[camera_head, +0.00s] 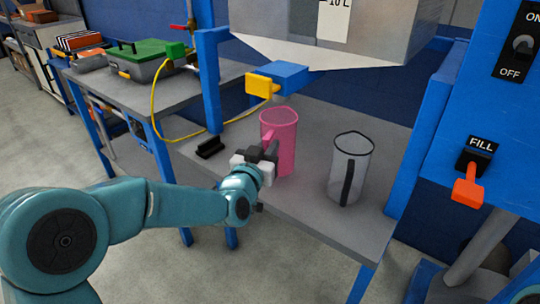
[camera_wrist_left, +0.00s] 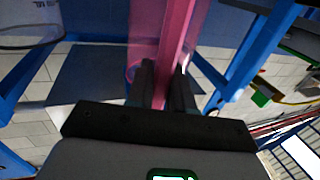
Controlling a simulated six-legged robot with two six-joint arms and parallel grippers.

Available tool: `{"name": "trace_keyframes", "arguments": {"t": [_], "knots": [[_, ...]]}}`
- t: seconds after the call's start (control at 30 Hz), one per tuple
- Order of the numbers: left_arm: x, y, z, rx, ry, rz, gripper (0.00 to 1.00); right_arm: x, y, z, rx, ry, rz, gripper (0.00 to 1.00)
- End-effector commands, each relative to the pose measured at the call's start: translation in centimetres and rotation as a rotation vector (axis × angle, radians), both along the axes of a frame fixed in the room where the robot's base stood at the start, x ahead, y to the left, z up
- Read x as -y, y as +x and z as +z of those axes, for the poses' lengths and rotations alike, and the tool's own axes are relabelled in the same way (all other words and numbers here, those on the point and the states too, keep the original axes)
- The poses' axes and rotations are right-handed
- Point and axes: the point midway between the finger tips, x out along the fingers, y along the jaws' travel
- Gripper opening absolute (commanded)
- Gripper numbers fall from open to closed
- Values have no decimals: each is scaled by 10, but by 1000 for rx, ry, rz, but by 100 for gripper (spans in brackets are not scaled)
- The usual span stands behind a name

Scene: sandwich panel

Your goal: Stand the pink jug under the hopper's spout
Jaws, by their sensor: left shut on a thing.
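The pink jug (camera_head: 284,134), translucent and upright, is at the grey shelf (camera_head: 310,205), below the hopper's spout (camera_head: 280,97) in the head view. I cannot tell whether its base touches the shelf or whether it is exactly under the spout. My left gripper (camera_head: 266,152) comes from the left and is shut on the jug's handle. In the left wrist view the pink handle (camera_wrist_left: 175,45) stands between the two fingers (camera_wrist_left: 165,85). The grey hopper (camera_head: 300,30) hangs above, with a blue and yellow block at its spout. My right gripper is not in view.
A clear jug with a black handle (camera_head: 349,165) stands to the right on the shelf. A black object (camera_head: 210,147) lies at its left. Blue posts (camera_head: 418,140) flank the shelf. A FILL lever (camera_head: 468,185) and an ON/OFF switch (camera_head: 522,45) are at right.

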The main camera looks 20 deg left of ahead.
Motion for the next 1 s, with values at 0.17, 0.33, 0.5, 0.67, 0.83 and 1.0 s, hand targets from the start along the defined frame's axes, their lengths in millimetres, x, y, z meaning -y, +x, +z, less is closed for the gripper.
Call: {"name": "trace_keyframes", "arguments": {"t": [0.17,0.33,0.5,0.67,0.83,1.0], "knots": [[0,15,0,1,0,0,0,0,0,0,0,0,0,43],[0,16,-30,-3,-1,-1,0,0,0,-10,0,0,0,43],[0,15,-35,1,-1,0,0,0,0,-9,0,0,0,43],[0,15,-36,1,-1,0,0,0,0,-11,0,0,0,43],[0,15,-37,0,-1,-1,47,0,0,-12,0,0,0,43],[0,15,-37,0,-1,-1,47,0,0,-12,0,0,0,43]]}}
